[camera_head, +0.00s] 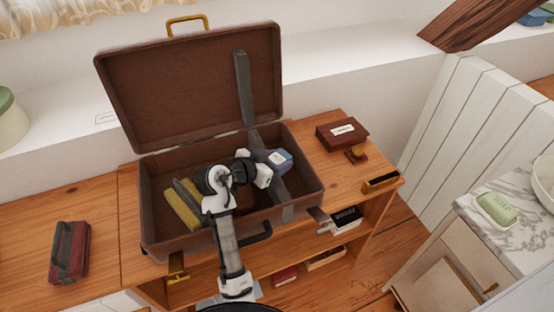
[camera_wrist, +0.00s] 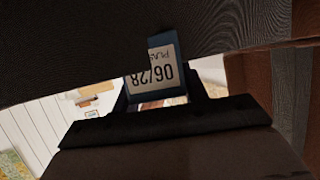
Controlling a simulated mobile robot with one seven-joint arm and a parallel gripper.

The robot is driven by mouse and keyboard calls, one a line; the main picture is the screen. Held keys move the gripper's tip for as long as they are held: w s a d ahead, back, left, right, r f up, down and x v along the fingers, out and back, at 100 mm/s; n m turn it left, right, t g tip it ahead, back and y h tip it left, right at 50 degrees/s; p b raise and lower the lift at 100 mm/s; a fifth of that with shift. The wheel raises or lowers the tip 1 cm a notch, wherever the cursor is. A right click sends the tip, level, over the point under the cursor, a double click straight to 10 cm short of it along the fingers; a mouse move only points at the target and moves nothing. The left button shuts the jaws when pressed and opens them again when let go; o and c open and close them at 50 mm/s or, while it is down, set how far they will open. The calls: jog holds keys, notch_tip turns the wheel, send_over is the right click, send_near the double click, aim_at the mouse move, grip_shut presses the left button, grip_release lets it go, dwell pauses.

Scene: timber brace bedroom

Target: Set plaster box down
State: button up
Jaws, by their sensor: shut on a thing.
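The plaster box (camera_head: 280,160) is a small blue box with a pale label. In the wrist view the box (camera_wrist: 154,72) shows an upside-down label reading "06/28" and part of "PLAS". My gripper (camera_head: 268,172) is shut on it, inside the outline of the open brown suitcase (camera_head: 152,205), toward the right back of its base. Whether the box touches the suitcase floor or the dark strap (camera_head: 277,188) cannot be told. In the wrist view my gripper (camera_wrist: 158,98) has the box between its fingers, and a dark surface hides part of the box.
The suitcase lid (camera_head: 190,90) stands raised behind. Yellow and dark items (camera_head: 183,205) lie in the left part of the base. A brown-red case (camera_head: 342,133) and a small stamp-like object (camera_head: 356,155) sit right of the suitcase. A dark red item (camera_head: 70,250) lies on the left desktop.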

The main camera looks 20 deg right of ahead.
jog(key=shift+f+b, duration=0.3)
jog(key=shift+f, duration=0.05)
jog(key=o, duration=1)
jog(key=shift+r+p, duration=0.45)
jog(key=shift+p, duration=0.1)
jog(key=p+v, duration=0.3)
jog(key=v, duration=0.9)
jog(key=shift+r, duration=0.2)
